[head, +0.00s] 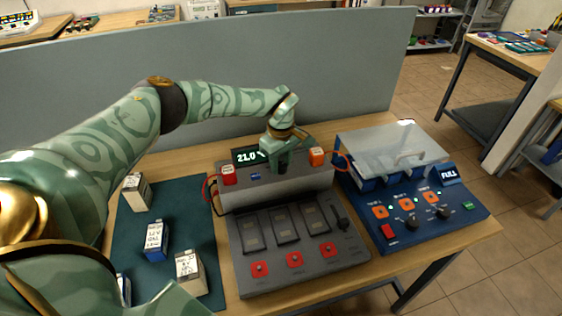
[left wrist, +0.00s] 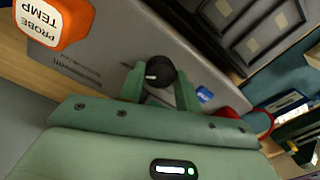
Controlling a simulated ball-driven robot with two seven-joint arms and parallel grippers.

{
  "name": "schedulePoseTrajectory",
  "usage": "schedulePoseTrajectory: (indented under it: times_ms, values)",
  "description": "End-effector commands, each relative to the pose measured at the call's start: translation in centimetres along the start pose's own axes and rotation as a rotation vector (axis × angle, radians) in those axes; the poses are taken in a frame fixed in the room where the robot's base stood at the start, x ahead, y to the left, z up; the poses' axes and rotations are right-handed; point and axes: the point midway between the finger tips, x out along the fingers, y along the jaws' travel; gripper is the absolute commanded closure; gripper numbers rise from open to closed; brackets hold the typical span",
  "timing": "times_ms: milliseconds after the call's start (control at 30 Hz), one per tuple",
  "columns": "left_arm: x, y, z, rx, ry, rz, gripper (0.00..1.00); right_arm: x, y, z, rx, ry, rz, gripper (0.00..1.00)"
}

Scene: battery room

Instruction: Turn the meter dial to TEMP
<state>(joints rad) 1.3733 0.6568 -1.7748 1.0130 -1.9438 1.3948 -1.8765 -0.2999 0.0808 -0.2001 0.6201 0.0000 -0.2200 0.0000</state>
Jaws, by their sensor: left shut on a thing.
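The meter (head: 300,178) is a grey sloped box on the wooden table with a dark display (head: 247,157) reading 21.0; the gripper hides the end of the reading. Its dial is a round black knob (left wrist: 160,70) with a white pointer mark, seen in the left wrist view. The mark faces left in that view, towards the side of the orange TEMP PROBE block (left wrist: 50,20). My left gripper (head: 282,166) points down onto the meter. In the left wrist view its two green fingers (left wrist: 160,82) are shut on the dial, one on each side. The dial's printed positions are not readable.
A red block (head: 228,175) and the orange block (head: 317,156) flank the display. A grey battery tester panel (head: 295,245) with red buttons sits in front. A blue charger (head: 412,198) with a clear lid stands right. Several batteries (head: 155,240) stand on the dark mat (head: 190,215) left.

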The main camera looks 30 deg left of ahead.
Motion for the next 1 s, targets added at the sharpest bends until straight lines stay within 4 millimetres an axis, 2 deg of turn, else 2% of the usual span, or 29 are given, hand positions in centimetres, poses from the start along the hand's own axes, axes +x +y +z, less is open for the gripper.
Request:
schedulePoseTrajectory:
  times_ms: [400,433,500,833,1000]
  values:
    - [-0.1,0.1,-0.1,0.007,0.002,0.004,0.89,0.0,0.0,0.0,0.000,0.000,0.000,0.64]
    - [-0.1,0.1,-0.1,0.007,0.002,0.004,0.58,0.0,0.0,0.0,0.000,0.000,0.000,0.64]
    - [-0.1,0.1,-0.1,0.007,0.002,0.004,0.45,0.0,0.0,0.0,0.000,0.000,0.000,0.64]
    - [-0.5,0.1,-0.1,0.006,0.001,0.002,0.45,-0.1,0.0,0.0,0.000,0.000,0.000,0.64]
    - [-3.4,0.1,-0.1,0.007,0.001,0.006,0.45,-0.7,0.0,-0.1,0.000,0.002,0.000,0.64]
